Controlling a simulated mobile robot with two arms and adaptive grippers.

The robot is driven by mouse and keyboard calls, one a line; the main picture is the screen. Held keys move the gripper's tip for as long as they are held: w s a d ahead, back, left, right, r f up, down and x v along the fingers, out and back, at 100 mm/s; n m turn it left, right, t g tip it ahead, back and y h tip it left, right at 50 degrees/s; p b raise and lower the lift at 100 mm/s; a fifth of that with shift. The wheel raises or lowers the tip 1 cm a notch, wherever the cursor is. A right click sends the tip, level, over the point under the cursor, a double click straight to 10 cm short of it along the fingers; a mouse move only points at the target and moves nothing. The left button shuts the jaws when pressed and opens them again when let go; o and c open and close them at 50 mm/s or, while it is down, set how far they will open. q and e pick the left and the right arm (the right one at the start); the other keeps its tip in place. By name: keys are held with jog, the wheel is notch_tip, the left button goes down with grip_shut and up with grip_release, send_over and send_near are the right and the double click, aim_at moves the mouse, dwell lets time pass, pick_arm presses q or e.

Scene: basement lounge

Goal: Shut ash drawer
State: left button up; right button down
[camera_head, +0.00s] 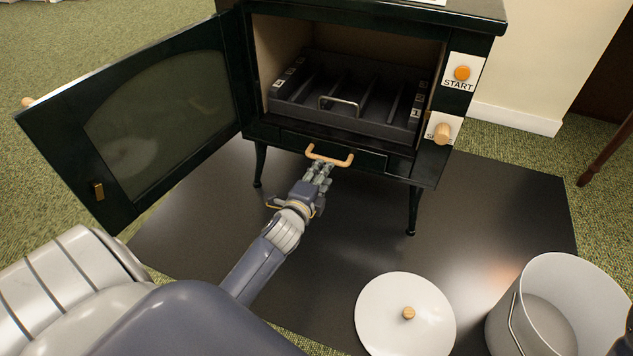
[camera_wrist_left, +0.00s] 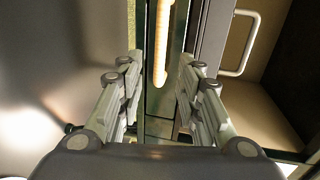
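The ash drawer (camera_head: 365,160) is a dark green panel low on the stove, below the firebox opening, with a light wooden bar handle (camera_head: 330,157). Its front looks nearly flush with the stove body; I cannot tell whether a small gap remains. My left gripper (camera_head: 319,170) is just below and in front of the handle. In the left wrist view its fingers (camera_wrist_left: 160,75) are spread apart, with the handle (camera_wrist_left: 163,45) ahead between them and nothing gripped. I cannot tell whether a finger touches the handle or drawer. My right gripper is out of view.
The stove door (camera_head: 155,110) stands wide open to the left. A dark grate tray (camera_head: 345,118) with a metal handle sits in the firebox. START button (camera_head: 462,73) and a wooden knob (camera_head: 441,133) are at right. A white lid (camera_head: 380,315) and bucket (camera_head: 570,270) stand on the floor plate.

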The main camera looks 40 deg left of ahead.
pick_arm(q)
jog(key=shift+v, duration=1.8)
jog(key=shift+r, duration=0.1)
